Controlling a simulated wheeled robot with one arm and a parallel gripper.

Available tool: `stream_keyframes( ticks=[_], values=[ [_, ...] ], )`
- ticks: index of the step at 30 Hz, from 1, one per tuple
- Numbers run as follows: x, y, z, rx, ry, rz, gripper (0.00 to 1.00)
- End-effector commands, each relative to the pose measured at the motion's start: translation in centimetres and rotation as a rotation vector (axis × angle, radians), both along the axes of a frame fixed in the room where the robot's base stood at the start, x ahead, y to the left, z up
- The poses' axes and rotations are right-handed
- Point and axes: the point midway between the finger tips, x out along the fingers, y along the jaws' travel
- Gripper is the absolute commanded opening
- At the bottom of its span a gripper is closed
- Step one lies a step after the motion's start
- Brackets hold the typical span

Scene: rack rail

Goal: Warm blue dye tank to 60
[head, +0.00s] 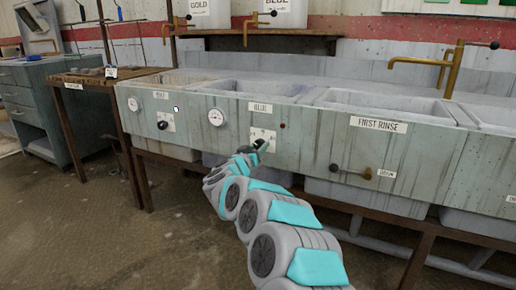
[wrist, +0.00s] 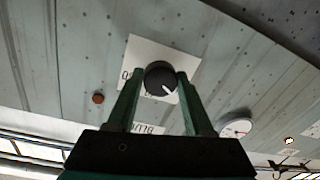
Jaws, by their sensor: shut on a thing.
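The blue dye tank (head: 265,87) is the basin behind the label "BLUE" (head: 260,107) in the head view. Below the label is a white dial plate (head: 263,133). Its black knob (wrist: 160,78) with a white pointer mark shows in the wrist view, where the picture is turned over. My gripper (wrist: 160,74) has one finger on each side of the knob and is shut on it. In the head view my gripper (head: 262,145) covers most of the knob. The tank's round gauge (head: 216,117) is left of the plate; its reading is too small to tell.
A reddish button (head: 283,126) is right of the plate. To the left is another tank with its own gauge (head: 134,104) and knob (head: 163,125). The first rinse basin (head: 380,103) is to the right, with a lever valve (head: 365,172) below. The floor at left is clear.

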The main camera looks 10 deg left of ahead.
Motion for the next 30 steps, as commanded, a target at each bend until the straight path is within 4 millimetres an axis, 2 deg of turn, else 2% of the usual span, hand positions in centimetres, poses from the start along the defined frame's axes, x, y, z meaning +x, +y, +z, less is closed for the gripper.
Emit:
stream_keyframes(
  ticks=[8,14,30],
  values=[
    [0.00,-0.04,0.06,0.029,-0.009,-0.001,0.00],
    [0.02,-0.03,0.11,0.121,-0.041,-0.001,0.00],
    [0.06,0.15,-0.49,0.584,-0.210,0.000,0.00]
  ],
)
